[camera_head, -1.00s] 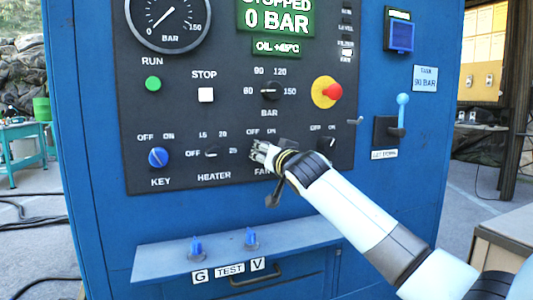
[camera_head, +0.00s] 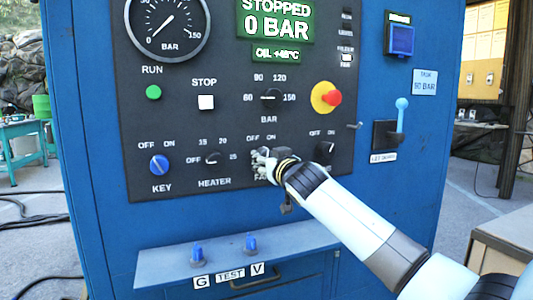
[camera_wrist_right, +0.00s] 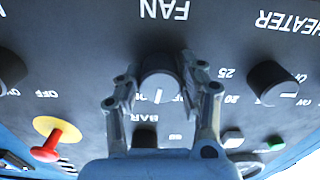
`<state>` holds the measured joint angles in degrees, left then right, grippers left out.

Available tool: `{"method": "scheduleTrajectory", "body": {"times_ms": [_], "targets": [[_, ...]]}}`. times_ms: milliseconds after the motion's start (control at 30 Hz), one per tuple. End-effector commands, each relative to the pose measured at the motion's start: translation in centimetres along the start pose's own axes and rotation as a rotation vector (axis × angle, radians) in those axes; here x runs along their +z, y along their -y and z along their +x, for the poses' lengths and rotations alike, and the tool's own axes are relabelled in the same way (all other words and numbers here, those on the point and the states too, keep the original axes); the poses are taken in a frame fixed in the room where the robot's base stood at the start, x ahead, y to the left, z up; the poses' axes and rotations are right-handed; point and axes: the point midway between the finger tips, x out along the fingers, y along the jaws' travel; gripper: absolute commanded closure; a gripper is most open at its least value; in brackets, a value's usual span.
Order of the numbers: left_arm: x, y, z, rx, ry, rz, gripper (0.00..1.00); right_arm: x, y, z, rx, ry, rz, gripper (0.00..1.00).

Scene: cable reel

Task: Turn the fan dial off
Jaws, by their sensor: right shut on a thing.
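The fan dial is a round black knob with a white mark, seen in the right wrist view (camera_wrist_right: 158,85) below the upside-down word FAN. My right gripper (camera_wrist_right: 160,92) has one finger on each side of the dial and is shut on it. The white mark points roughly up the panel. In the head view my right gripper (camera_head: 262,163) reaches the black control panel (camera_head: 225,135) from the lower right. It hides the fan dial and part of its label there. My left gripper is not in view.
Close by are the heater dial (camera_head: 211,158) to the left, another black dial (camera_head: 326,150) to the right and the BAR selector (camera_head: 270,97) above. A red emergency button (camera_head: 332,97) and a grey-blue lever (camera_head: 401,115) are farther right. A ledge with blue valves (camera_head: 197,251) lies below.

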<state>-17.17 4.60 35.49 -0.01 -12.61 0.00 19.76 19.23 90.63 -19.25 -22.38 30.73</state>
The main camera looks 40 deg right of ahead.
Motion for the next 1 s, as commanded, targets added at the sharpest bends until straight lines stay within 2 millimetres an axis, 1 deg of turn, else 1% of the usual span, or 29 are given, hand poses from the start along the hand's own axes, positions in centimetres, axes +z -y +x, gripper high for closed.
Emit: {"method": "scheduleTrajectory", "body": {"times_ms": [33,100,500,700,1000], "targets": [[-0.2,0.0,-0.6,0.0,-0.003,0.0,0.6,-0.3,-0.1,0.0,0.001,0.001,-0.042,0.93],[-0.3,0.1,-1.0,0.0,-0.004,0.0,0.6,-0.3,-0.1,0.0,0.0,0.0,-0.109,0.93],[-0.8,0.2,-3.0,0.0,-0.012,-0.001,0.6,-0.2,-0.2,0.0,0.0,0.0,-0.453,0.93],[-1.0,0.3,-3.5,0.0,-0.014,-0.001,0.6,-0.2,-0.2,0.0,0.0,-0.001,-0.569,0.93],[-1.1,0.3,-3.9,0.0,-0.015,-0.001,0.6,-0.1,-0.2,0.0,0.0,-0.001,-0.654,0.93]]}}
